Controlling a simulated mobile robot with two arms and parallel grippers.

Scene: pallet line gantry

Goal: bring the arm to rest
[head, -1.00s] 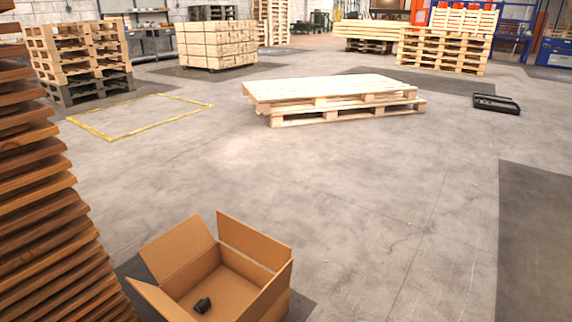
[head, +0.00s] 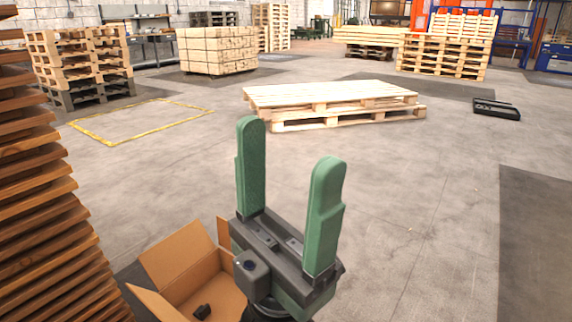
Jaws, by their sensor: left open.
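My left gripper (head: 290,168) is in the lower middle of the head view. Its two green fingers point up and stand wide apart, with nothing between them. It is in front of the right side of an open cardboard box (head: 168,257) and hides part of it. A small black object (head: 202,312) lies on the bottom of the box. My right gripper does not show.
A stack of brown wooden boards (head: 40,215) rises close on the left. Two low pallets (head: 330,97) lie mid-floor. A yellow floor outline (head: 105,141) and pallet stacks (head: 80,60) are behind left. A black item (head: 497,110) lies right.

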